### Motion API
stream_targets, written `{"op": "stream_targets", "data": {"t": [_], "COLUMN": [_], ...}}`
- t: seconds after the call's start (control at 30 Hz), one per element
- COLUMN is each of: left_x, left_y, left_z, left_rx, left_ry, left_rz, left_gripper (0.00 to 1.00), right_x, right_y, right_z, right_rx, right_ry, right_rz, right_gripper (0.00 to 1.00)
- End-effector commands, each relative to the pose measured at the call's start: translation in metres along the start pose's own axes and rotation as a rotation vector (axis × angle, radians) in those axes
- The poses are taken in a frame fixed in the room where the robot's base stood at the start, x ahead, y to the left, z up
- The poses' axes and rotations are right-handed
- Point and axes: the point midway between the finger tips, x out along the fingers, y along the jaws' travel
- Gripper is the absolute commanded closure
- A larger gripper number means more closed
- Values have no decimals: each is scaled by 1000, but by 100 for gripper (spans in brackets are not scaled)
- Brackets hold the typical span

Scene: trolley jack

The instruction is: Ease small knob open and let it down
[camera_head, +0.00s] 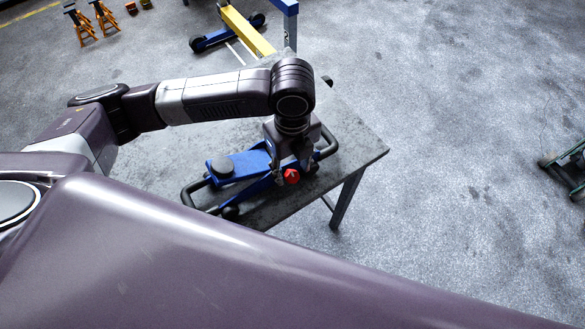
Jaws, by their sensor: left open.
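A small red knob (291,176) shows at the jack's right part. My left gripper (290,172) points down over that part of the jack, right at the knob. It is open; whether its fingers touch the knob cannot be told. The gripper and wrist hide part of the jack behind them. My right gripper is not in view.
The grey table (358,150) has bare room right of the jack. A blue and yellow hoist (248,30) stands behind it. Orange jack stands (104,16) are at the far left back. A green wheeled item (570,165) is at the right edge. Open floor lies between.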

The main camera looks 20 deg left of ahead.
Motion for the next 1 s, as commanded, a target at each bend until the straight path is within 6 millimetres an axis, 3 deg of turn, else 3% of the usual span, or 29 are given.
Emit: {"op": "stream_targets", "data": {"t": [0.17, 0.4, 0.53, 0.9, 1.0], "left_x": [22, 29, 29, 28, 28], "left_y": [0, 0, 0, 0, 0], "left_z": [0, 0, 0, 0, 0], "left_rx": [-2, 0, 0, -1, -2], "left_ry": [1, 0, 0, 0, 0], "left_rz": [2, -2, -2, -2, -2], "left_gripper": [58, 58, 58, 99, 100], "right_x": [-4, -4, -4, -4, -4], "right_y": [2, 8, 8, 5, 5], "right_z": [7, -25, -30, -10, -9], "right_rx": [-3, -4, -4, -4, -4], "right_ry": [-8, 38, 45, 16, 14], "right_rz": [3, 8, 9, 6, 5], "right_gripper": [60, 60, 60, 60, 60]}}
